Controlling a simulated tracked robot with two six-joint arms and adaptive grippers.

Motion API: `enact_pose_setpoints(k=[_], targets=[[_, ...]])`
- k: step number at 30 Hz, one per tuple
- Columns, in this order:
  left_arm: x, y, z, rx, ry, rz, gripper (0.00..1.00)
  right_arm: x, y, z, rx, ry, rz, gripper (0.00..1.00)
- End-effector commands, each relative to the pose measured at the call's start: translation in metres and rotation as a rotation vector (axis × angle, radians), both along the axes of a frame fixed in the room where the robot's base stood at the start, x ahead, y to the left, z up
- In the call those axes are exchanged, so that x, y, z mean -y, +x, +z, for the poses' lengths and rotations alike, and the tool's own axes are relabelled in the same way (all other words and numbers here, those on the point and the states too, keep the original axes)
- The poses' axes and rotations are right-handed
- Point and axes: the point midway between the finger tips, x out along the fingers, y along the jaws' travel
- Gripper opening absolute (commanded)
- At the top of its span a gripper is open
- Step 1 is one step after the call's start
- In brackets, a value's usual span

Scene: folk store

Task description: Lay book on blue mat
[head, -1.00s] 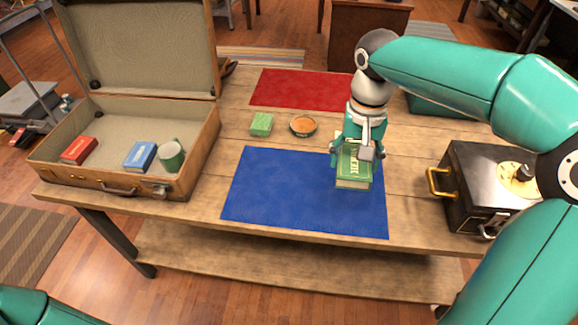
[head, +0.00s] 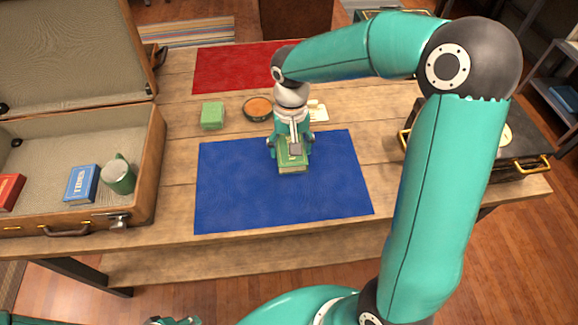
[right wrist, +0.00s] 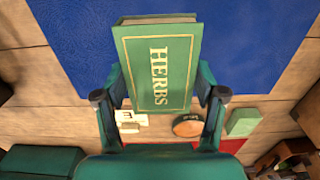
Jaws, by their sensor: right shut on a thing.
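A green book (head: 292,167) is in my right gripper (head: 290,149), over the back middle part of the blue mat (head: 250,200). In the right wrist view, the book (right wrist: 155,70) shows "HERBS" on its cover, and the fingers (right wrist: 160,90) are shut on its two sides. The blue mat (right wrist: 245,40) lies beneath it and looks bare. I cannot tell whether the book touches the mat. My left gripper cannot be made out; only a small teal and dark part of my own body shows at the bottom left edge of the head view.
A green box (head: 212,115), a bowl (head: 257,108) and a red mat (head: 225,70) lie behind. A black case (head: 525,150) stands right.

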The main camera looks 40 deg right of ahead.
Motion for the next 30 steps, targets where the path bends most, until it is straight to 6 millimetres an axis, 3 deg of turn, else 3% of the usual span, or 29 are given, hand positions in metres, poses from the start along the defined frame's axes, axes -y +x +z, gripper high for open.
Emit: enact_pose_setpoints(k=[3, 11, 18, 30], targets=[[0.0, 0.0, 0.001, 0.0, 0.0, 0.0, 0.36, 0.0, -0.001, -0.024, -0.004, 0.0, 0.001, 0.3], [0.0, 0.0, 0.001, 0.0, 0.0, 0.0, 0.36, 0.0, 0.0, -0.045, -0.002, -0.001, 0.0, 0.3], [0.0, 0.0, 0.001, 0.001, 0.0, 0.0, 0.36, 0.0, -0.001, -0.077, -0.003, -0.001, 0.0, 0.3], [0.0, 0.0, -0.002, 0.0, 0.0, 0.0, 0.36, 0.001, 0.0, -0.085, 0.002, -0.001, -0.001, 0.3]])
